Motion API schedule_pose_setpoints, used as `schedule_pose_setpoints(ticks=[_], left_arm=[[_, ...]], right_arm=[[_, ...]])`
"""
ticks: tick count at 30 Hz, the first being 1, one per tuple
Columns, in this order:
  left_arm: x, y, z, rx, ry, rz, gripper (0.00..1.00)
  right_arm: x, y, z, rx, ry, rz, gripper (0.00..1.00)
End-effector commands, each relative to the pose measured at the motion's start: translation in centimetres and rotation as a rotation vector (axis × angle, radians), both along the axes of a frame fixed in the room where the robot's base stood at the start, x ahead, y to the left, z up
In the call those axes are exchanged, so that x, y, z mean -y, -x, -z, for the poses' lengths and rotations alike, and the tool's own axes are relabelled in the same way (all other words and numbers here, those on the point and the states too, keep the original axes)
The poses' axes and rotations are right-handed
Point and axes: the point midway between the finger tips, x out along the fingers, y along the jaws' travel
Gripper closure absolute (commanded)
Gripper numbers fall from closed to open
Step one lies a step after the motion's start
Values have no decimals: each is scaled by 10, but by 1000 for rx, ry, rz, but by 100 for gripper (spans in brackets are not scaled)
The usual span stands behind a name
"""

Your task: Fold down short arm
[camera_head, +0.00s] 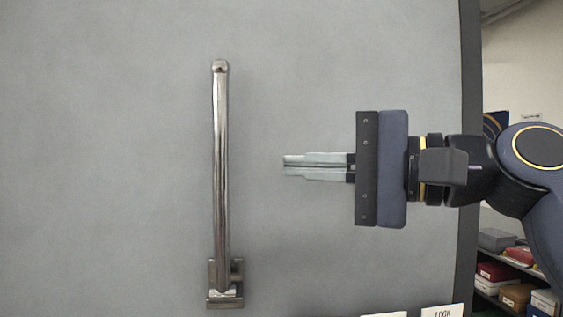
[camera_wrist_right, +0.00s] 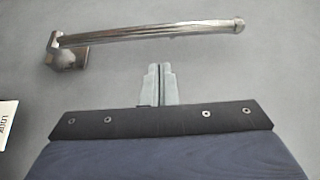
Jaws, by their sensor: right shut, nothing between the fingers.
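The short arm (camera_head: 221,170) is a shiny metal bar standing upright against a grey panel, with a rounded knob at its top. Its lower end sits in a metal bracket (camera_head: 225,285) fixed to the panel. In the right wrist view the arm (camera_wrist_right: 150,34) runs across the top, with its bracket (camera_wrist_right: 68,56) at the left. My right gripper (camera_head: 284,166) comes in from the right, with its fingers together and empty. Its fingertips point at the arm's middle and are apart from it in the head view. My left gripper is out of view.
The grey panel (camera_head: 110,160) fills most of the view and is clear left of the arm. Its dark right edge (camera_head: 470,90) lies behind my right arm. Shelves with boxes (camera_head: 517,295) stand beyond it. A label (camera_head: 442,311) shows at the bottom.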

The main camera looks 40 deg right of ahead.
Motion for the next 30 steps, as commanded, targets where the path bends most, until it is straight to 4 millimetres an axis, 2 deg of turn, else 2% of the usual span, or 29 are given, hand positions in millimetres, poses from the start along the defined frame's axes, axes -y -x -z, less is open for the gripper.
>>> schedule_pose_setpoints(ticks=[9, 15, 30], left_arm=[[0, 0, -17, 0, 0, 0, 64], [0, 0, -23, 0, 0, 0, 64], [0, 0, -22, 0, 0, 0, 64]], right_arm=[[-27, -52, -2, -4, 0, -1, 100], [-37, -72, -1, -2, 0, 0, 100], [-41, -76, 1, 5, 3, 1, 100]])
